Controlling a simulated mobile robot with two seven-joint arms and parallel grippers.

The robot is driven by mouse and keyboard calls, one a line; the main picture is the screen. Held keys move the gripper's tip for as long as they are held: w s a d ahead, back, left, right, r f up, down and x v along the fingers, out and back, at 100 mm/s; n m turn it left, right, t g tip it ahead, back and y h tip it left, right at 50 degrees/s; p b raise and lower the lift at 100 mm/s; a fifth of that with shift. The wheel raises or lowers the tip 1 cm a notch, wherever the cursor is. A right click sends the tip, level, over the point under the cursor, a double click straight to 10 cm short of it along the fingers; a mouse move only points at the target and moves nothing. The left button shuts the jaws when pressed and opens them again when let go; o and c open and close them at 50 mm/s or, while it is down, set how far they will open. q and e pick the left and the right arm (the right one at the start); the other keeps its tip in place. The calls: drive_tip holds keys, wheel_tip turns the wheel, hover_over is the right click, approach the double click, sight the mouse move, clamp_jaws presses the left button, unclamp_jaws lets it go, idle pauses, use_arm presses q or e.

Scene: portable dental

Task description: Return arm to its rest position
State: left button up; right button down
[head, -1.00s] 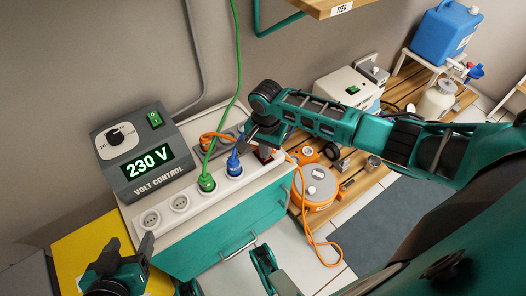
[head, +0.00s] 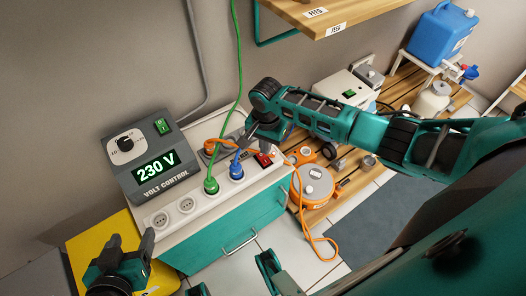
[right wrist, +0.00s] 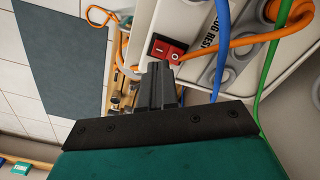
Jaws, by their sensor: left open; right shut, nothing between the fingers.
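My right arm reaches in from the right in the head view. Its gripper (head: 254,130) is above the right end of the white power strip (head: 206,199). In the right wrist view the right gripper (right wrist: 160,80) is shut and empty, close to the red rocker switch (right wrist: 166,48). I cannot tell whether it touches the strip. The red switch also shows in the head view (head: 263,160). My left gripper (head: 132,252) is open and empty at the lower left, in front of the strip's left end.
A volt control box (head: 150,160) reading 230 V stands behind the strip. Green (head: 211,185) and blue (head: 236,171) plugs sit in the strip. An orange cable loops beside the right gripper to an orange reel (head: 312,186). A wooden shelf (head: 330,12) overhangs above.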

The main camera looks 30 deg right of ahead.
use_arm(q)
wheel_tip(320, 180, up, 3)
drive_tip(key=shift+f+p, duration=0.15)
drive_tip(key=shift+p, duration=0.8)
use_arm(e)
wheel_tip(320, 180, up, 2)
drive_tip(key=s+a+r+n+t+y+p, duration=0.25)
drive_tip(key=s+a+n+t+p, duration=0.25)
drive_tip(key=s+a+n, duration=0.3)
use_arm(q)
drive_tip(key=shift+y, duration=0.5)
drive_tip(key=a+r+p, duration=0.1)
drive_tip(key=s+a+r+p, duration=0.1)
drive_tip(key=r, duration=0.1)
drive_tip(key=a+r+p, duration=0.1)
drive_tip(key=p, duration=0.1)
drive_tip(key=shift+s+r, duration=0.25)
drive_tip(key=shift+r, duration=0.1)
use_arm(e)
drive_tip(key=s+d+r+n+t, duration=0.3)
drive_tip(key=s+r+n+t, duration=0.2)
drive_tip(key=r, duration=0.5)
drive_tip(key=shift+s+d+t, duration=0.3)
drive_tip(key=shift+s+t, duration=0.1)
drive_tip(key=shift+s, duration=0.3)
